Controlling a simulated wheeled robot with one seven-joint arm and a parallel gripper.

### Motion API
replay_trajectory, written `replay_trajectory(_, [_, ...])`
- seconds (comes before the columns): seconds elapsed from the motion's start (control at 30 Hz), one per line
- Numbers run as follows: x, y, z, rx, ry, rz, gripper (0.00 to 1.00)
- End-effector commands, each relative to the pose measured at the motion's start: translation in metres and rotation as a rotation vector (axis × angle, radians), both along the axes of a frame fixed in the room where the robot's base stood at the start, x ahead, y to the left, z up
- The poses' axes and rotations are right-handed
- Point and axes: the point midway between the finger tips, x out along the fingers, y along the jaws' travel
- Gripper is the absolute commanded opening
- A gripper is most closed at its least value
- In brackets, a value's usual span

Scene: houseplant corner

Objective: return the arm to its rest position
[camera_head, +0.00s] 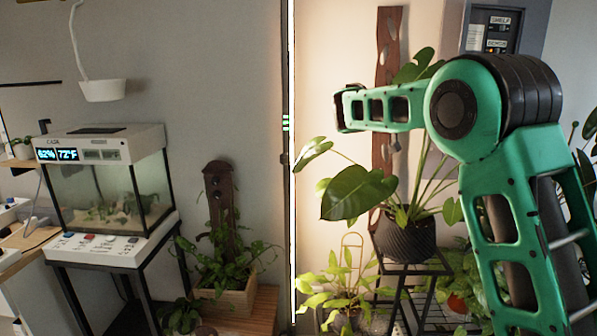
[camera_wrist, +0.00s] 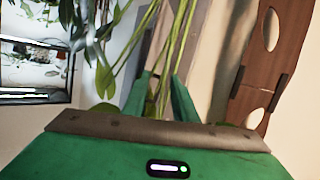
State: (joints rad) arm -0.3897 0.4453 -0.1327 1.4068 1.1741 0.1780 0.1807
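My arm is the green and black linkage on the right of the head view. It is bent at a large round joint, and its forward link reaches left in front of the wall. My gripper's fingers cannot be made out in the head view. In the wrist view my gripper (camera_wrist: 160,76) shows two green fingers standing apart, with a gap between them. I see nothing held in it. Long green stems (camera_wrist: 178,50) show just beyond the fingertips; I cannot tell whether they touch.
A large-leaved plant in a dark ribbed pot (camera_head: 404,238) stands on a black wire stand (camera_head: 412,268) below my arm. A brown slotted board (camera_head: 383,150) is behind it. A terrarium (camera_head: 112,190) is at left, with a wooden planter (camera_head: 228,300) beside it. A control panel (camera_head: 490,35) hangs upper right.

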Motion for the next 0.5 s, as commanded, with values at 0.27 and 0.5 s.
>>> replay_trajectory(0.27, [-0.066,-0.017,-0.062,0.175,0.253,0.216,0.25])
replay_trajectory(0.5, [-0.159,0.006,-0.126,0.316,0.462,0.421,0.25])
